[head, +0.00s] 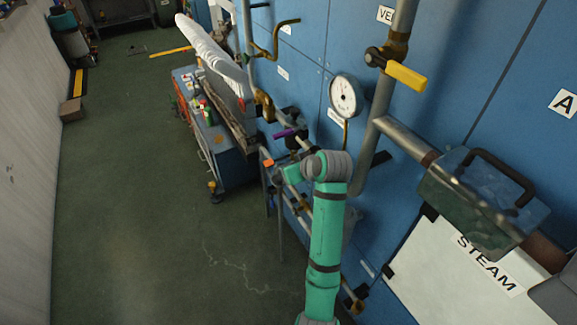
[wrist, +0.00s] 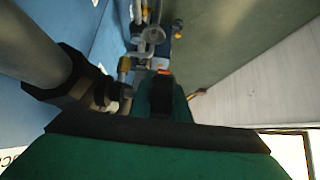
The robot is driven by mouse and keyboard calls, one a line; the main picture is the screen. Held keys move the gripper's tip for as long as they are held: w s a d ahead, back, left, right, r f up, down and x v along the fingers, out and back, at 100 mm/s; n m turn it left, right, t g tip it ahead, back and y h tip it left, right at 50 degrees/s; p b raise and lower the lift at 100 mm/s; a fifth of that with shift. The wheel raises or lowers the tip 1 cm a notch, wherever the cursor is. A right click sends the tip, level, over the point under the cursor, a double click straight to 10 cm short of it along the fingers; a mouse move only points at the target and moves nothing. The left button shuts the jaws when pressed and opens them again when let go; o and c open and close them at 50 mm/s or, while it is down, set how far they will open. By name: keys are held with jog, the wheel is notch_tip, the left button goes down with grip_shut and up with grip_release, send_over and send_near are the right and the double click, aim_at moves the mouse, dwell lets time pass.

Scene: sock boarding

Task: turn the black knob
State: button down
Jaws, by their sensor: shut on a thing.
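My gripper (head: 277,174) is at the end of the green arm, low by the pipework along the blue wall panels. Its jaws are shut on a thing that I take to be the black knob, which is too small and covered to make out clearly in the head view. In the wrist view the green gripper body fills the bottom, and its narrow end (wrist: 163,92) points up the picture, with a dark part and an orange tip. The exact contact is hidden. A black pipe fitting (wrist: 72,78) is to its left.
A purple handle (head: 285,133) is just above my gripper. A gauge (head: 345,95) and a yellow lever (head: 405,76) are on the wall at right. A blue cart (head: 224,150) stands behind, bearing a white sock-shaped form (head: 212,52).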

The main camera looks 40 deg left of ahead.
jog(key=shift+w+d+r+h, duration=0.2)
jog(key=shift+w+d+h, duration=0.1)
jog(key=shift+w, duration=0.15)
jog(key=c, duration=1.7)
grip_release()
jog(key=shift+s+a+f, duration=0.1)
jog(key=shift+s, duration=0.15)
jog(key=v, duration=1)
jog(key=shift+s+d+r, duration=0.1)
jog(key=shift+d+r, duration=0.15)
jog(key=shift+d, duration=0.05)
